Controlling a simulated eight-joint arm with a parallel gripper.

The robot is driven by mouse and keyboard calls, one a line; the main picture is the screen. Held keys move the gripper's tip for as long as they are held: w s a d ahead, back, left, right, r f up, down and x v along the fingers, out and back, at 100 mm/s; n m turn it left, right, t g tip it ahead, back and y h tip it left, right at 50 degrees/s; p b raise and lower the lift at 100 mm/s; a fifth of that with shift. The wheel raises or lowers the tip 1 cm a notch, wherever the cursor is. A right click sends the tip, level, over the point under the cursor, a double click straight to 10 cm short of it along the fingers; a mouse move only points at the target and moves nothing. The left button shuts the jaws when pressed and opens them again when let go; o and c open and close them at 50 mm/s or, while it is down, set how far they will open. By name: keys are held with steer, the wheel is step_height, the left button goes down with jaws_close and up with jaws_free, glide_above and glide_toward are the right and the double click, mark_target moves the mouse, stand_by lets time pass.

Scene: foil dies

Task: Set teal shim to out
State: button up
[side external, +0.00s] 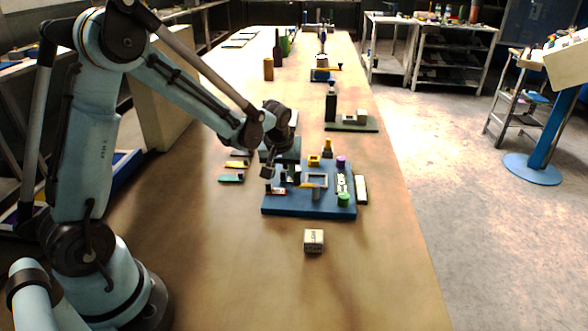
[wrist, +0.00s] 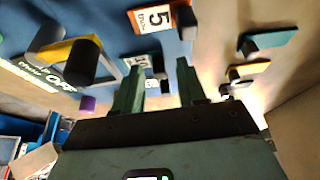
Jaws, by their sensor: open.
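A flat teal shim (side external: 230,178) with a small dark knob lies on the table left of the blue die base (side external: 310,212). The teal shim also shows in the wrist view (wrist: 274,39), at the upper right, with its dark knob at its left end. My gripper (side external: 268,170) hangs above the left part of the blue base, to the right of the shim and apart from it. In the wrist view my gripper (wrist: 160,78) has its two fingers apart, with nothing clearly held between them. No "out" marking is readable.
A yellow shim (side external: 236,164) lies just behind the teal one. An orange-edged card with a 5 (wrist: 153,19) and dark posts stand on the base. A green cylinder (side external: 343,199) is at its right. A pale block (side external: 314,241) sits in front. Table front is mostly clear.

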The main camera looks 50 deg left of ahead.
steer(key=shift+c, duration=0.4)
jaws_close()
steer(key=shift+s+a, duration=1.3)
steer(key=shift+o, duration=0.4)
jaws_free()
steer(key=shift+d, duration=0.1)
steer(key=v, duration=1.2)
